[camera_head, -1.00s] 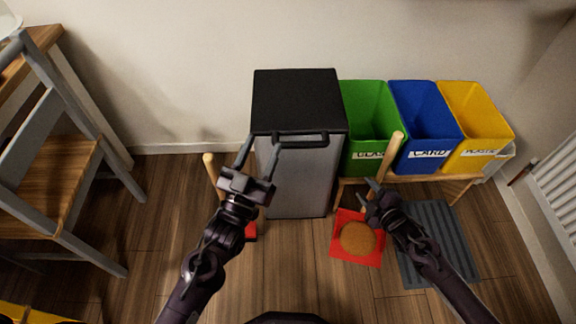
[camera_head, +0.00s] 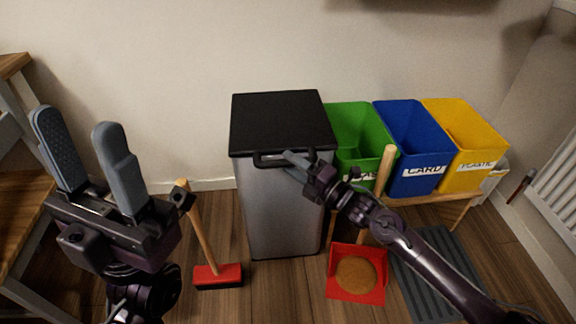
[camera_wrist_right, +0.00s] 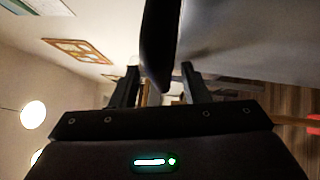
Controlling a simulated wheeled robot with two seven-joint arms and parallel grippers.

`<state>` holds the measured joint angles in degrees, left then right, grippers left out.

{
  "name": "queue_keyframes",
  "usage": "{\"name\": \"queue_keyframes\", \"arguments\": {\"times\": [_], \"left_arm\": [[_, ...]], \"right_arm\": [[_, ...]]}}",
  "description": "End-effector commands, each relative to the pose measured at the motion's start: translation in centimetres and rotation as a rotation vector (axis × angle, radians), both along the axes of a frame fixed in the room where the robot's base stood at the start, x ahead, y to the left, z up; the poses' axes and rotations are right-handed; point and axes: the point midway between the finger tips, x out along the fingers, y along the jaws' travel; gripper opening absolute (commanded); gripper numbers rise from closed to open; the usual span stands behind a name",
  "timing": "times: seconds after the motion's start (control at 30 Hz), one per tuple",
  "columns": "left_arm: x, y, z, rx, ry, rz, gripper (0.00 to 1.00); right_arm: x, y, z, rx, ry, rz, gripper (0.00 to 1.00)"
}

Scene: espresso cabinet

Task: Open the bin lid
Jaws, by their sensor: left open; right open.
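The bin (camera_head: 280,215) is a tall metal box against the wall with a flat black lid (camera_head: 280,118), which is down. A black handle (camera_head: 266,160) runs along the lid's front edge. My right gripper (camera_head: 291,163) is open at the handle, partly covering it. In the right wrist view, a black edge of the lid or handle (camera_wrist_right: 160,45) reaches between the two open fingers; I cannot tell whether they touch it. My left gripper (camera_head: 76,125) is open and empty, raised at the left, well apart from the bin.
Green (camera_head: 357,130), blue (camera_head: 415,140) and yellow (camera_head: 462,130) tubs stand on a low wooden stand right of the bin. A red brush (camera_head: 218,275) and a red dustpan (camera_head: 340,285) are on the floor in front. Wooden furniture (camera_head: 20,215) is at the left.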

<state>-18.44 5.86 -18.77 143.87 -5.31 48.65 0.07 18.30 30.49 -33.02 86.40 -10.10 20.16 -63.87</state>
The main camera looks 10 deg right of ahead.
Motion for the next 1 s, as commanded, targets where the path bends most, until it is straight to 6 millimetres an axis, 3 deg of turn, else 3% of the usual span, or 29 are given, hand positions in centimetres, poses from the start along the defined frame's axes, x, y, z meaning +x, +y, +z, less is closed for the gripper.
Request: {"name": "queue_keyframes", "arguments": {"times": [0.13, 0.43, 0.77, 1.0], "left_arm": [[0.0, -0.01, -0.23, 0.0, -0.005, 0.001, 0.47], [0.0, -0.04, -0.15, 0.001, -0.007, 0.0, 0.47], [0.0, -0.03, -0.16, 0.001, -0.007, 0.0, 0.47], [-0.01, -0.02, -0.15, 0.001, -0.007, 0.0, 0.47]], "right_arm": [[0.91, 0.96, 0.08, 0.0, 0.001, 0.001, 0.41], [1.09, 1.16, 0.15, 0.0, 0.003, 0.001, 0.41], [1.09, 1.12, 0.15, 0.0, 0.003, 0.0, 0.0], [1.09, 1.11, 0.15, -0.001, 0.004, 0.0, 0.0]]}}
